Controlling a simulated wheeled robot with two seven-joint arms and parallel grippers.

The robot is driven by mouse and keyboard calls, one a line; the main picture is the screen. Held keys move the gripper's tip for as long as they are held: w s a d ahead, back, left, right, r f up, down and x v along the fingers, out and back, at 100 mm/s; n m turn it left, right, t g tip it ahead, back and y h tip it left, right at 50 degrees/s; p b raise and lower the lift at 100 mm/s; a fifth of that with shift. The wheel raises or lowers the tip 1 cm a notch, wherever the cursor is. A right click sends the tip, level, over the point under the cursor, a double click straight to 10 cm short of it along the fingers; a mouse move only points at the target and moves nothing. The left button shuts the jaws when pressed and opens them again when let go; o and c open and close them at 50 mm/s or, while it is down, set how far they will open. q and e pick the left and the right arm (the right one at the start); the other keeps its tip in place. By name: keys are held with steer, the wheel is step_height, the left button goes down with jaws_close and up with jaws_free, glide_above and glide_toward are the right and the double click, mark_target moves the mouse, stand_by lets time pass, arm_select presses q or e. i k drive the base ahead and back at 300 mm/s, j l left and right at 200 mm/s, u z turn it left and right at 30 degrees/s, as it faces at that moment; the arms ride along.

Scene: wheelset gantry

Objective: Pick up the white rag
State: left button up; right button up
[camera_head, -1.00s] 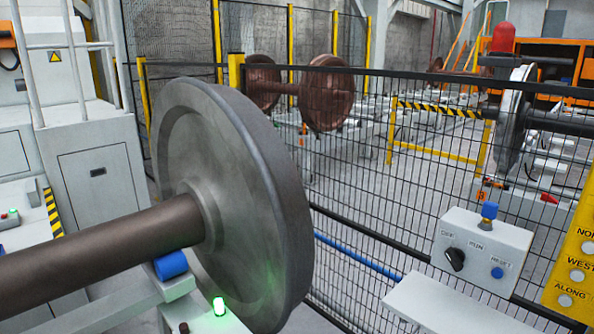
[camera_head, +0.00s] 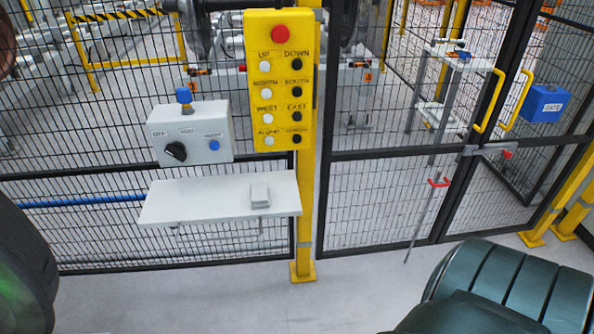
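A small folded pale grey-white cloth (camera_head: 260,194), which looks like the white rag, lies on the right part of a white shelf (camera_head: 185,205). The shelf is fixed to the black mesh fence, below a grey switch box. Nothing covers the cloth. Neither of my grippers shows in this view.
The grey switch box (camera_head: 190,135) and a yellow button panel (camera_head: 279,80) are above the shelf. A yellow post (camera_head: 303,220) stands beside it. A dark wheel edge (camera_head: 22,270) fills the lower left; a dark green ribbed object (camera_head: 510,290) fills the lower right. The floor between is clear.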

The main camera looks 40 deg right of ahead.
mark_target(259, 196)
steer(key=z, duration=1.1)
